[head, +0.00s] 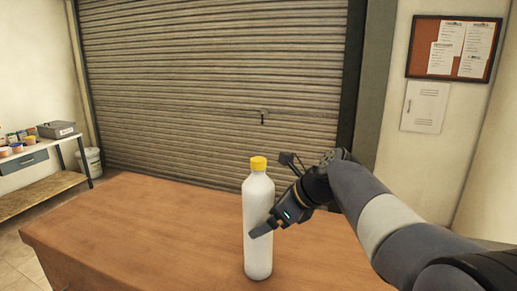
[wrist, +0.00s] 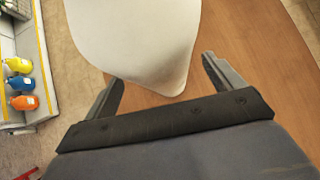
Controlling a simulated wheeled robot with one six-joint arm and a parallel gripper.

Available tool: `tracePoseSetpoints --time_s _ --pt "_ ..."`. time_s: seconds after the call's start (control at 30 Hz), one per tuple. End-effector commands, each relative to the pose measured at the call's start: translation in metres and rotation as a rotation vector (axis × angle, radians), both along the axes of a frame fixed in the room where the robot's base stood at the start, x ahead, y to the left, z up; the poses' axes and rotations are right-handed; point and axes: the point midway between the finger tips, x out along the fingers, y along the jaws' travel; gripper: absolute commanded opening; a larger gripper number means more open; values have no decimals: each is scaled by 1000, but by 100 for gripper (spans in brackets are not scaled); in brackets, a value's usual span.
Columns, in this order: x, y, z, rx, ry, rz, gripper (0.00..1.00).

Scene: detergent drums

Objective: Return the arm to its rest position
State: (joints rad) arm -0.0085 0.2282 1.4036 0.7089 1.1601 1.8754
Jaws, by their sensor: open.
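A white bottle with a yellow cap (head: 258,215) stands upright near the front of the brown wooden table (head: 140,225). My gripper (head: 266,228) is at its right side in the head view, with one finger crossing in front of the bottle's lower half. In the wrist view, the white bottle (wrist: 150,40) fills the upper middle, and its lower end reaches between the two open fingers of my gripper (wrist: 163,75). A gap shows on each side of it there. Whether a finger touches the bottle cannot be told. My arm comes in from the right.
A shelf unit (head: 40,155) with jars and a grey box (head: 57,130) stands at the left, beside a white bucket (head: 92,160). The wrist view shows yellow, blue and orange jugs (wrist: 24,84) on a rack. The table's left part is clear. A closed shutter (head: 200,80) is behind.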

Motion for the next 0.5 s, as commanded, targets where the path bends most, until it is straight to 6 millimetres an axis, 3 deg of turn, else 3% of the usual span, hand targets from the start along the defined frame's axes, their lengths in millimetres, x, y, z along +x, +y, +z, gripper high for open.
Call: tracePoseSetpoints --time_s 0.5 --pt "-37 -65 79 -2 -8 -6 89"
